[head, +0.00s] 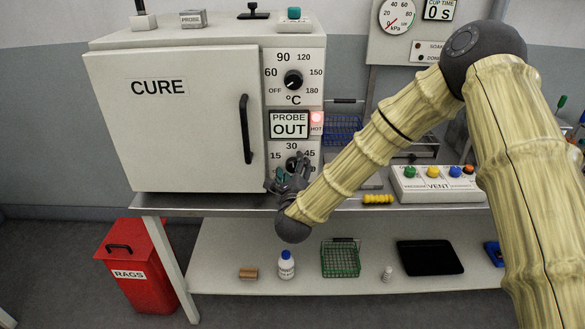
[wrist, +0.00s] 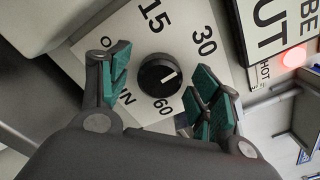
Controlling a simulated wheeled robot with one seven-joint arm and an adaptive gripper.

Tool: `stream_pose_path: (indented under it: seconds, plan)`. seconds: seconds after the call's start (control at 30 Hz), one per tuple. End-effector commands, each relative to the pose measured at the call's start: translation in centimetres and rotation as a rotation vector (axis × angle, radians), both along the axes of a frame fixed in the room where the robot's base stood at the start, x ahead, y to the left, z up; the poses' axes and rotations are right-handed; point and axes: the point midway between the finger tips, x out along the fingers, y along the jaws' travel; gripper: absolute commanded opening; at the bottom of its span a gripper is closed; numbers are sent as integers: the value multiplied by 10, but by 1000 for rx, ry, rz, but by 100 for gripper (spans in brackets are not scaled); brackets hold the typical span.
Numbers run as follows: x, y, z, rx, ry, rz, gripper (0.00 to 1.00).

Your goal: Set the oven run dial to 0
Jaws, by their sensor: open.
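The run dial (wrist: 160,75) is a round black knob with a white pointer line, on the oven's pale panel in the wrist view. Marks 15, 30, 60, 0 and MIN show around it; the 45 area is hidden behind a finger. The pointer faces right and slightly up, toward the stretch between 30 and the hidden area, away from 0. My gripper (wrist: 166,80) is open, its green-padded fingers on either side of the knob with gaps to it. In the head view the dial (head: 292,163) is partly covered by my gripper (head: 287,177), low on the oven (head: 175,118).
The temperature dial (head: 293,80) and the PROBE OUT sign (head: 289,125) with a lit red HOT lamp (head: 317,120) are above the run dial. The oven handle (head: 246,129) stands out to the left.

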Motion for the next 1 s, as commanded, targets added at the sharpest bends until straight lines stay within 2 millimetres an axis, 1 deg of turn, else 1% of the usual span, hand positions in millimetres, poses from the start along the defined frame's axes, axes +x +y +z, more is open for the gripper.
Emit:
stream_pose_path:
  seconds: [0.23,0.27,0.4,0.5,0.57,0.77,1.0]
  plan:
    - [1,0,0,0,0,0,63]
    - [1,0,0,0,0,0,60]
    - [1,0,0,0,0,0,34]
    - [1,0,0,0,0,0,18]
    - [0,4,0,0,1,1,18]
    - [0,1,0,-16,0,1,18]
    - [1,1,-1,-113,-1,1,18]
